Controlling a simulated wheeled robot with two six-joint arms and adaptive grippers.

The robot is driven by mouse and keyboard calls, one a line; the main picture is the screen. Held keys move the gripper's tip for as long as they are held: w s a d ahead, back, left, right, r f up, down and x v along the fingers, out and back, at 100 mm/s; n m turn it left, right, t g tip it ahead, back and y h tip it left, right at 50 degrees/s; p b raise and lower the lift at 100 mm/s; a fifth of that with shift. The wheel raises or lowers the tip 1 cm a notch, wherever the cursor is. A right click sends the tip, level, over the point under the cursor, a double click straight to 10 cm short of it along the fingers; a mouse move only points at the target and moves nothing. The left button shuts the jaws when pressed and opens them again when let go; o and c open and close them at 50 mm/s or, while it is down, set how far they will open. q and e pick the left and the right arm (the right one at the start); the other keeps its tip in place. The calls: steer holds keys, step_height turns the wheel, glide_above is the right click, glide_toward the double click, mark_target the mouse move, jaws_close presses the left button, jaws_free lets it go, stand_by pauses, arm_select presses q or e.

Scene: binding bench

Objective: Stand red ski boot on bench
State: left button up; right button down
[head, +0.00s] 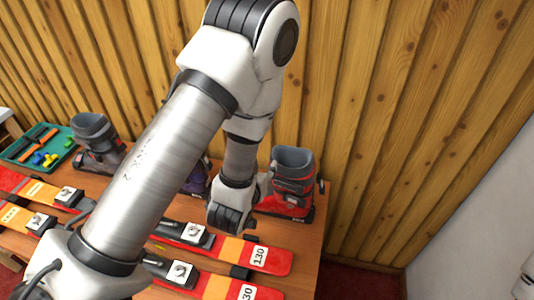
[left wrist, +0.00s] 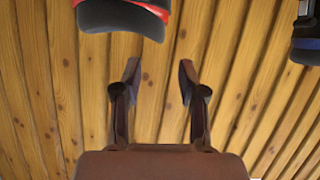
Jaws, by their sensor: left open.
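The red ski boot (head: 294,187) has a dark grey cuff and a red lower shell. It stands upright on the wooden bench (head: 304,238), near the right end and against the plank wall. My left arm's wrist is just left of it in the head view and covers part of its left side. In the left wrist view, my left gripper (left wrist: 158,82) has its fingers spread with nothing between them. Part of the red and dark boot (left wrist: 122,18) shows beyond the fingers, at the top edge. My right gripper is out of view.
Skis with orange and red tips (head: 262,254) lie along the bench front. A grey boot (head: 95,143) and a green tool tray (head: 38,148) stand at the left. A purple boot (head: 196,180) is mostly hidden behind my arm. The plank wall is close behind.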

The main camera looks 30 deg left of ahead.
arm_select(q)
steer(key=s+f+g, duration=0.3)
steer(key=s+f, duration=0.2)
steer(key=s+f+m+g+h, duration=0.1)
steer(key=s+f+g, duration=0.2)
steer(key=f, duration=0.3)
steer(key=s+d+f+m+g+h+p, duration=0.1)
steer(key=s+f+g, duration=0.1)
steer(key=s+f, duration=0.3)
steer(key=shift+s+f+g, duration=0.3)
steer(key=shift+s+g, duration=0.1)
steer(key=shift+s, duration=0.4)
steer(key=s+f+g, duration=0.1)
steer(key=s, duration=0.2)
steer(key=s+f+m+g, duration=0.1)
steer(key=s+f+g, duration=0.1)
steer(key=s, duration=0.1)
steer(key=s+d+f+g+h, duration=0.1)
steer(key=s, duration=0.3)
steer(key=shift+s+f+g, duration=0.1)
steer(key=shift+f+g, duration=0.05)
steer(key=shift+g, duration=0.15)
